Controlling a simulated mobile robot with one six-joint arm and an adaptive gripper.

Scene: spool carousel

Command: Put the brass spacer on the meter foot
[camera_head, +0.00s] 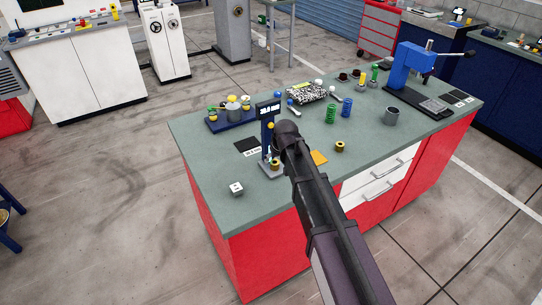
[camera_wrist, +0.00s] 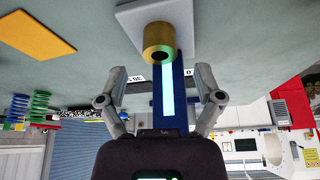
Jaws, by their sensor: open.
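The brass spacer (camera_wrist: 158,38), a short gold cylinder with a dark hole, stands on the pale meter foot (camera_wrist: 128,18) in the wrist view. In the head view the spacer (camera_head: 275,162) shows on the grey foot (camera_head: 265,169), at the base of the blue meter column (camera_head: 266,130) with its "20.0 mm" display. My gripper (camera_wrist: 159,82) is open and empty. Its two fingers are spread to either side, with the spacer just beyond the tips and not gripped. In the head view my arm hides part of the meter, and the fingers cannot be made out.
A second brass ring (camera_head: 340,147) lies on the green bench right of my arm, near an orange pad (camera_head: 319,158). A white die (camera_head: 236,189) lies at the front left. Green springs (camera_head: 331,114), a blue spring (camera_head: 347,107) and a blue press (camera_head: 408,66) stand behind.

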